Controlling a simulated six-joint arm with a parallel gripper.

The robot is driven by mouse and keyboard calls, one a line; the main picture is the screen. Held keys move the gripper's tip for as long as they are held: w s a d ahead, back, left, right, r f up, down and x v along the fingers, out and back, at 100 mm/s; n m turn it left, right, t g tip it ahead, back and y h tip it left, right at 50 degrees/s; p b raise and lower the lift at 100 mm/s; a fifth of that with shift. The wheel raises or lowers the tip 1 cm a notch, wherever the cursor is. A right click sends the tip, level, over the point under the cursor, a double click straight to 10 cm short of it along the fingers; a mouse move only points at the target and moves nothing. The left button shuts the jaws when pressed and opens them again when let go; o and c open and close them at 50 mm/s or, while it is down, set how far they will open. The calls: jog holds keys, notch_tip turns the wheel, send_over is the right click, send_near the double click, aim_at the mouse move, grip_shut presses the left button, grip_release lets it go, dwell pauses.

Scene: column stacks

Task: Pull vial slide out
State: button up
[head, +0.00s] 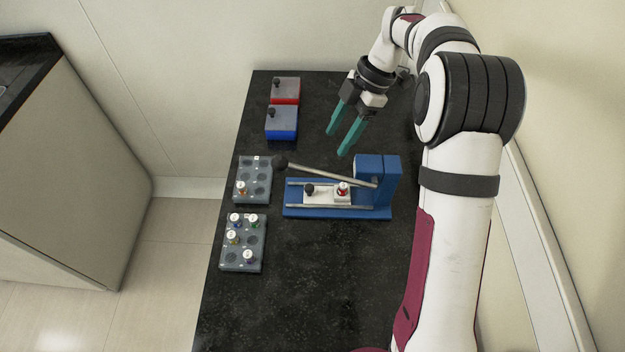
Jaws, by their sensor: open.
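The vial slide (320,195) is a small white carriage on two rails of a blue press fixture (372,205). It has a black knob (309,189) at its left end and a vial with a red and white cap (342,188) at its right end. A metal lever (330,173) with a black ball end slants above the slide from the blue upright block. My gripper (338,142) has two teal fingers. It is open and empty, above and behind the fixture, apart from the slide.
Two grey vial racks (262,183) (257,252) stand left of the fixture, holding several capped vials. A red box (286,90) and a blue box (281,123) with grey lids and black knobs stand at the back left. The black counter's front (310,290) is clear.

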aim_at(310, 186)
jog(key=x, duration=1.5)
jog(key=shift+f, duration=0.2)
jog(key=shift+c, duration=0.3)
grip_shut()
